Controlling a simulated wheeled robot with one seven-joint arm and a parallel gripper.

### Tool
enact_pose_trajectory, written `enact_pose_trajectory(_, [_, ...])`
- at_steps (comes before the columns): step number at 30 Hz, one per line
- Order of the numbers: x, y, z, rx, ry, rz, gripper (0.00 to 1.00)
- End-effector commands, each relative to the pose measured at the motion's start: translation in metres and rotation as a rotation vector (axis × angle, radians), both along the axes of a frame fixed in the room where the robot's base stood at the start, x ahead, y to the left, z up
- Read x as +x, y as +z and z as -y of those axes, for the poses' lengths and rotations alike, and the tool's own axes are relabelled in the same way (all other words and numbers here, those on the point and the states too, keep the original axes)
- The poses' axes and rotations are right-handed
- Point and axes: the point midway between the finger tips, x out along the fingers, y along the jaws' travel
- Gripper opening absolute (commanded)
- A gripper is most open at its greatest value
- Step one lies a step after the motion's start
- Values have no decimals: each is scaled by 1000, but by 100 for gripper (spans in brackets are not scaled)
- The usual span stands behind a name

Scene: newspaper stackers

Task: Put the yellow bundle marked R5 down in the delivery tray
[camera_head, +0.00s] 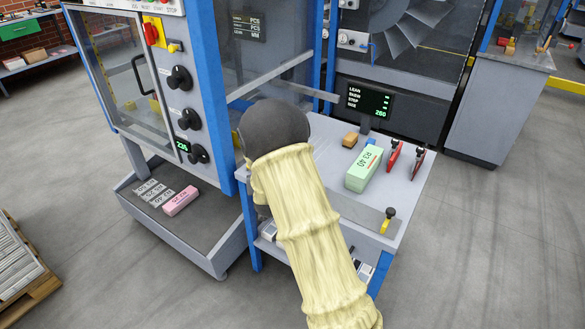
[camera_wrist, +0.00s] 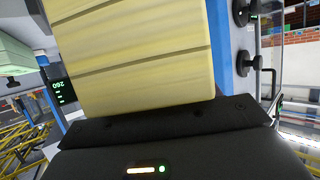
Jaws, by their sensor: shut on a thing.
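A yellow bundle (camera_wrist: 135,55) fills the upper middle of the wrist view, its layered side facing the camera. No R5 mark shows on the side in view. My gripper (camera_wrist: 160,128) is shut on this bundle. In the head view my arm and dark wrist hide the gripper and most or all of the bundle. A low grey tray with a dark floor (camera_head: 215,217), which looks like the delivery tray, stands at the lower left under the machine, left of my arm.
A grey bench (camera_head: 405,190) right of my wrist carries a green bundle (camera_head: 363,168), an orange-brown block (camera_head: 350,140) and red-and-black clamps (camera_head: 393,156). A small display (camera_head: 368,101) stands behind them. The blue machine post (camera_head: 217,80) rises between tray and bench. The tray's right part is bare.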

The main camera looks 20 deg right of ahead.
Motion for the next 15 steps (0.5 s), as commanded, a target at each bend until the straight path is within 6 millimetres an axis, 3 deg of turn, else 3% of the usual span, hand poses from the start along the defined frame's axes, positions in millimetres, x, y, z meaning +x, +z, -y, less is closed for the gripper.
enact_pose_trajectory(9, [-9, -30, -105, 1, 369, 11, 0])
enact_pose_trajectory(15, [-21, -55, -146, 0, 518, 12, 0])
